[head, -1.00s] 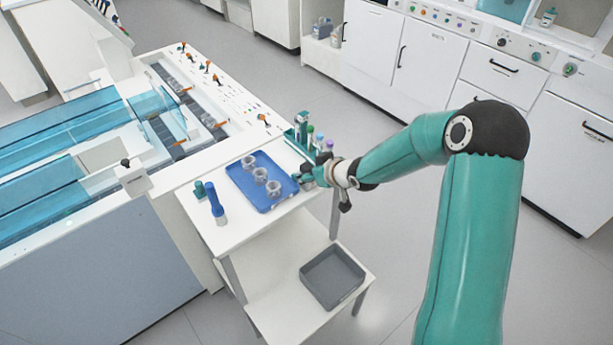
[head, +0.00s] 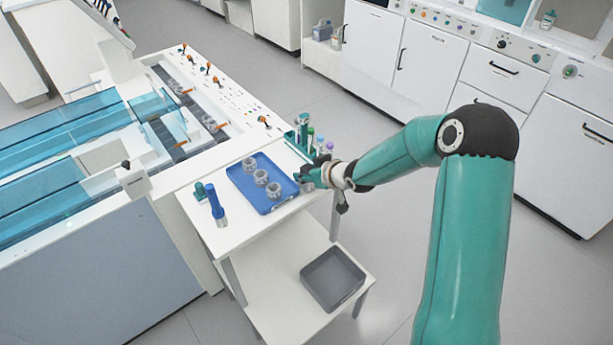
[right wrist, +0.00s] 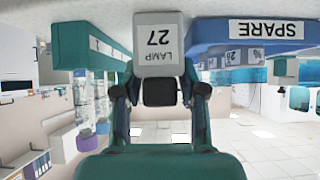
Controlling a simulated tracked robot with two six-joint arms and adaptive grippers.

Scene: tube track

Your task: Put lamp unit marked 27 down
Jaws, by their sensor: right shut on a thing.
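The lamp unit marked 27 (right wrist: 158,45) is a pale grey block with a black printed label. It shows in the right wrist view, which is upside down. My right gripper (right wrist: 159,98) is shut on it, one finger on each side. In the head view my right gripper (head: 306,177) is at the right edge of the cart top, between the blue tray (head: 246,188) and the tube rack (head: 296,137). The lamp unit cannot be made out there. Its base is very near the white surface; I cannot tell whether it touches. My left gripper is out of view.
A grey bin (head: 332,279) is on the lower shelf. The cart's front top is clear.

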